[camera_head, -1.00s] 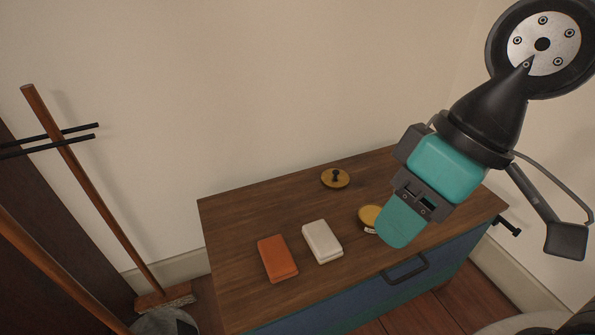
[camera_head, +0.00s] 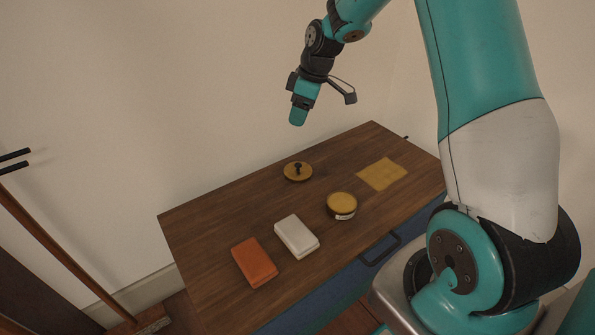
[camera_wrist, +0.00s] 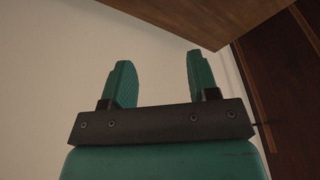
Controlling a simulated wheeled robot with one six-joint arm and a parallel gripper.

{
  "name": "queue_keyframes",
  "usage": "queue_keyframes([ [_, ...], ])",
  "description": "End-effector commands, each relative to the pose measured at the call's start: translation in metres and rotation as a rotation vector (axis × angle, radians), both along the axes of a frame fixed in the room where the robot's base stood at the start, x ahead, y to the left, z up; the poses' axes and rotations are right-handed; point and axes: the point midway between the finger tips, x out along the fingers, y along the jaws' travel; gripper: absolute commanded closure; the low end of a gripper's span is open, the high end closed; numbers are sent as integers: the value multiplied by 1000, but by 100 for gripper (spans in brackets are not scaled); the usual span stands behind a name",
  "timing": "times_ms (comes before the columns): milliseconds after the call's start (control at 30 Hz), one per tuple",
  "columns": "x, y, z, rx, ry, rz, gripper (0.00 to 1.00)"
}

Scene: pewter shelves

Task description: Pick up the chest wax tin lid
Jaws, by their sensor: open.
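The chest wax tin lid (camera_head: 298,172), a flat yellow disc with a dark knob on top, lies on the wooden chest top toward its back edge. The round yellow wax tin (camera_head: 341,206) with a pale label stands apart from it, nearer the front. My gripper (camera_head: 297,121) hangs in the air above and behind the lid, well clear of the chest top. In the wrist view my gripper (camera_wrist: 160,72) has its two teal fingers apart with nothing between them. Neither lid nor tin shows in the wrist view.
The wooden chest top (camera_head: 220,235) also holds an orange block (camera_head: 254,262), a white block (camera_head: 297,236) and a yellow cloth (camera_head: 381,174). A wall stands close behind. A black handle (camera_head: 380,249) is on the blue front. A broom handle (camera_head: 60,255) leans at left.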

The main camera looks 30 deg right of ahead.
Motion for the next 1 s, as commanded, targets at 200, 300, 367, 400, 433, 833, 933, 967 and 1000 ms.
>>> queue_keyframes([
  [200,18,-61,-44,-33,-18,25,46],
  [300,20,-63,-60,-36,-18,32,46],
  [367,22,-60,-71,-36,-17,32,46],
  [400,24,-58,-81,-36,-17,32,46],
  [433,25,-57,-87,-36,-17,32,46],
  [833,39,-41,-158,-36,-18,31,46],
  [933,41,-40,-162,-37,-20,31,46],
  [967,41,-40,-163,-37,-20,31,46],
  [1000,41,-40,-165,-37,-20,31,46],
])
